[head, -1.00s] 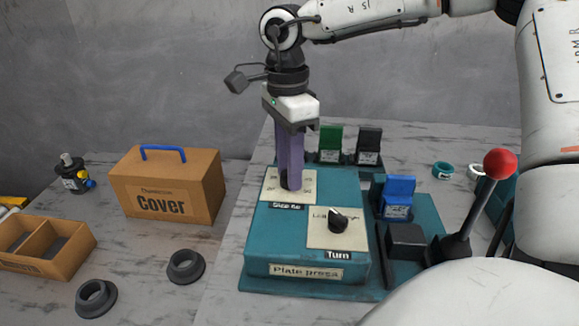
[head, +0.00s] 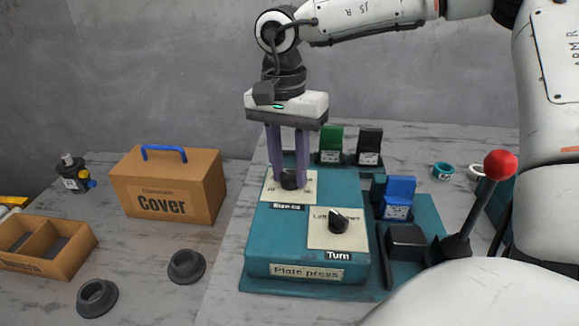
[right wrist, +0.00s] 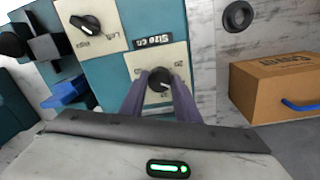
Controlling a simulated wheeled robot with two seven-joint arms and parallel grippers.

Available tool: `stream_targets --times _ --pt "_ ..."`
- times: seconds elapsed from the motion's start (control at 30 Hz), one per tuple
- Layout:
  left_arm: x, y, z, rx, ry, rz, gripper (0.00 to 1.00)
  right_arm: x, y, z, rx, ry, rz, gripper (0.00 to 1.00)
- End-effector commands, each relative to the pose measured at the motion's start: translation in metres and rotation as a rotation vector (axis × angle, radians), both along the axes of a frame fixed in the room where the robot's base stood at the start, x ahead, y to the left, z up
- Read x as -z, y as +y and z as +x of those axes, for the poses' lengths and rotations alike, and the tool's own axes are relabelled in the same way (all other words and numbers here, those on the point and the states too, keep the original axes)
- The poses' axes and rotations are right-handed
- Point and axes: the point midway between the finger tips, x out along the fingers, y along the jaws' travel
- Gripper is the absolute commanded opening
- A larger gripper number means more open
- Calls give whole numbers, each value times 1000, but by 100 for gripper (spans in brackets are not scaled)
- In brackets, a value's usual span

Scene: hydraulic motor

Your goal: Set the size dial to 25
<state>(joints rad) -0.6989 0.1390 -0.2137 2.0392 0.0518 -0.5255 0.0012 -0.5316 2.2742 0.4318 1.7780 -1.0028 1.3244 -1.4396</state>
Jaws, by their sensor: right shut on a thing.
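The teal plate press (head: 262,235) stands on the table with two cream dial plates. The black size dial (head: 289,181) sits on the rear plate above a "Size" label, and it also shows in the right wrist view (right wrist: 159,80). My right gripper (head: 288,178) points down from above, its purple fingers shut on the size dial, one on each side. The printed numbers are too small and partly covered, so I cannot read the setting. The second black knob (head: 339,221), labelled "Turn", is nearer the front. My left gripper is not in view.
A red-knobbed lever (head: 499,164) stands to the right of the press. Green, black and blue blocks (head: 398,192) sit in holders behind and beside it. A cardboard cover box (head: 168,190), a divided tray (head: 45,246) and grey rings (head: 186,266) lie to the left.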

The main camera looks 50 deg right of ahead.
Motion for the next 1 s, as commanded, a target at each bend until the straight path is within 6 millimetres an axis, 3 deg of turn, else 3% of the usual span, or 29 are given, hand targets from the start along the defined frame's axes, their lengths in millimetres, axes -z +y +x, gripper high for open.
stream_targets --times 0.53,0.57,0.67,1.0 --pt "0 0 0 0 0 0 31 -1 0 1 -25 -3 -1 6" --pt "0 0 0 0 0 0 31 -1 0 1 -24 -3 -1 32" --pt "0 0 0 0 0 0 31 -1 0 1 -24 -2 -1 47" --pt "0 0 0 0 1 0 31 -4 0 1 -24 -2 -1 47"
